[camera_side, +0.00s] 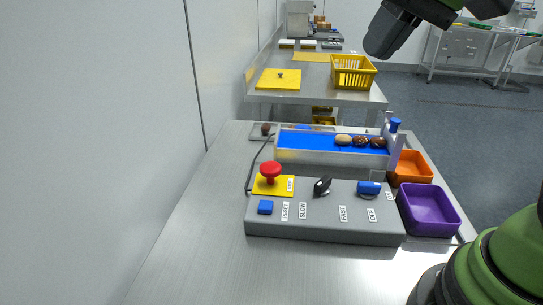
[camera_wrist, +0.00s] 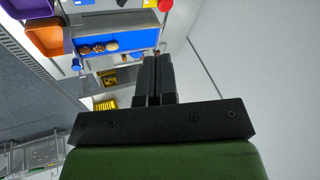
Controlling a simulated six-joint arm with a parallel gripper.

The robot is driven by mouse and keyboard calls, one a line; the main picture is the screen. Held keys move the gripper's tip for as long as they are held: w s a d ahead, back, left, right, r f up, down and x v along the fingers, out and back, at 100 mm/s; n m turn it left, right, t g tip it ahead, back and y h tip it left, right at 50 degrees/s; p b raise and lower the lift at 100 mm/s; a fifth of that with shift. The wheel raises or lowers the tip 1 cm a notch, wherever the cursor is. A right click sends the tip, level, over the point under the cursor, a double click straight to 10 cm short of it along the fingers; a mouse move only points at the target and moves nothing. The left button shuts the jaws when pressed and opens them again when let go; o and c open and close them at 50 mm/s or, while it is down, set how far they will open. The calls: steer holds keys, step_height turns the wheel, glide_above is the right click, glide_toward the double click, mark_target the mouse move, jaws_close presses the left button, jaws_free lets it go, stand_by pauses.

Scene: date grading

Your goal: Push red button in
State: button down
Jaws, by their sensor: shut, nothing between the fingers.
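The red mushroom button (camera_side: 270,171) stands on a yellow plate (camera_side: 273,185) at the left end of the grey control box (camera_side: 325,226). Its head is raised on a stem above the plate. In the wrist view the red button (camera_wrist: 165,5) shows at the top edge, beyond my fingertips. My gripper (camera_wrist: 157,58) is shut and empty, with the two black fingers side by side. In the side view the dark end of my arm hangs high at the top right, well apart from the button; its fingertips are not clear there.
The box also carries a blue button (camera_side: 265,207), a black knob (camera_side: 322,186) and a blue switch (camera_side: 369,188). A blue conveyor (camera_side: 305,142) with several dates lies behind it. Orange (camera_side: 411,168) and purple (camera_side: 429,209) bins stand at right. The steel table's left side is clear.

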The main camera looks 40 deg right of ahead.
steer(key=w+f+m+g, duration=0.1)
steer(key=w+f+g, duration=0.1)
steer(key=w, duration=0.8)
steer(key=m+g+h, duration=0.2)
steer(key=m+g, duration=0.1)
glide_above(271, 166)
step_height(271, 166, down, 9)
steer(key=shift+f, duration=0.15)
step_height(271, 166, down, 14)
steer(key=shift+r, duration=0.1)
